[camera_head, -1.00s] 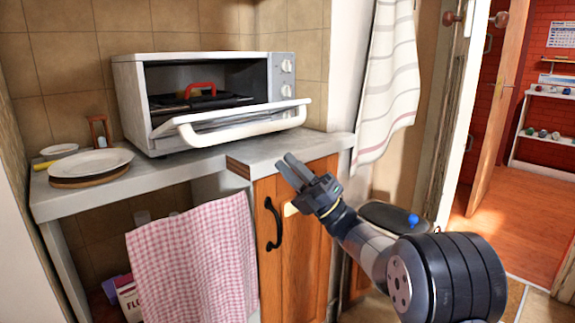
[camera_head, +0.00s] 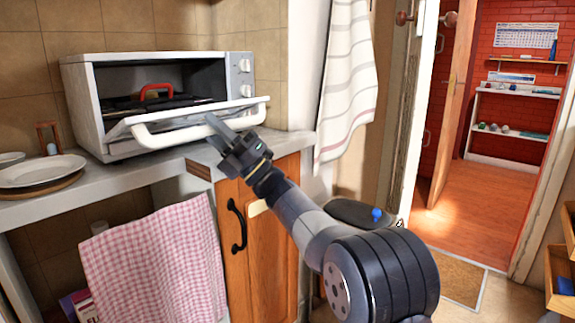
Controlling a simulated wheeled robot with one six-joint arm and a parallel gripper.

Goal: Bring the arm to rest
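My gripper (camera_head: 216,128) is at the end of my arm, in front of the counter edge and just below the open door of the toaster oven in the picture. Its fingers point up and to the left. I see nothing between them, but the angle does not show whether they are apart or together. My arm runs from the lower right up to the gripper.
The toaster oven (camera_head: 240,65) stands on the counter (camera_head: 110,180) with its door (camera_head: 195,128) lowered and a red-handled item (camera_head: 157,90) inside. Plates (camera_head: 42,170) lie to the left. A checked cloth (camera_head: 150,260) hangs below. The doorway (camera_head: 440,215) at right shows open floor.

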